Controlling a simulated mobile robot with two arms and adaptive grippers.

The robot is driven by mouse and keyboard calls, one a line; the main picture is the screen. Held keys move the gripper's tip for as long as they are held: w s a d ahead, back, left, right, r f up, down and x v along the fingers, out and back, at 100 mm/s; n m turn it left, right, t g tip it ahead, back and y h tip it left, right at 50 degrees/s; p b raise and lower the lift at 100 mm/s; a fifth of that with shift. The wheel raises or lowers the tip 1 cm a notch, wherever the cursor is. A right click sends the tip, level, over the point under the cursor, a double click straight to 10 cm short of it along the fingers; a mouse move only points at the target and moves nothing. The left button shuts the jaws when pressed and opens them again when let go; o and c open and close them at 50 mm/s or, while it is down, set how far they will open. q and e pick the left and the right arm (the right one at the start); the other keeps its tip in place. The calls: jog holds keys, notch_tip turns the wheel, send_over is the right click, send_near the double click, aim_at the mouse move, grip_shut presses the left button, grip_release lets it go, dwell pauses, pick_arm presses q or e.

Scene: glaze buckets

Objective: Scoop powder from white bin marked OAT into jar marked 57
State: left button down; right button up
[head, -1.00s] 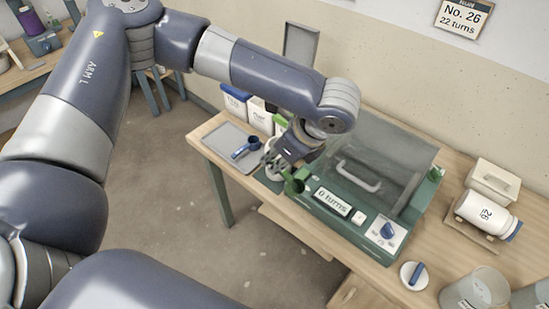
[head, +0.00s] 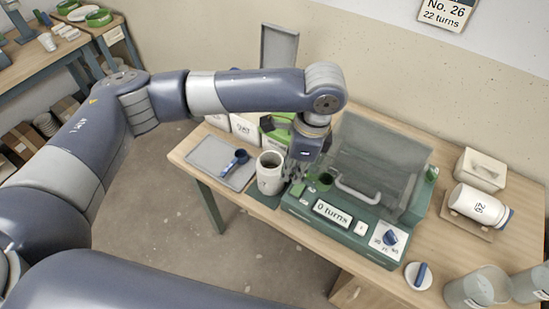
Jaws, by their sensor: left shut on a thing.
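The scoop's cup is over the near left edge of the green machine. The white jar (head: 270,178) stands upright on a green mat, just left of the gripper; its marking is too small to read. White bins (head: 244,130) stand behind it near the wall, one partly hidden by my arm. Their labels are not clearly legible, so I cannot tell which says OAT. My right gripper is not in view.
A blue scoop (head: 236,160) lies on a grey tray (head: 210,160) at the left. The green machine (head: 345,235) reads 0 turns, its clear lid raised. A white jar marked 26 (head: 478,206) lies in a cradle at the right. Grey buckets (head: 476,288) stand front right.

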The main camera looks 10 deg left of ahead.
pick_arm(q)
jog(key=w+a+f+n+g+h+b, duration=0.2)
jog(key=a+f+n+h+b, duration=0.2)
jog(key=h, duration=0.4)
jog(key=w+a+f+n+g+h+b, duration=0.2)
jog(key=a+f+n+h+b, duration=0.3)
jog(key=a+n+h+b, duration=0.2)
jog(key=shift+w+a+f+n+g+h, duration=0.35)
jog(key=shift+a+n+h, duration=0.3)
jog(key=shift+n, duration=0.45)
dwell(2.1)
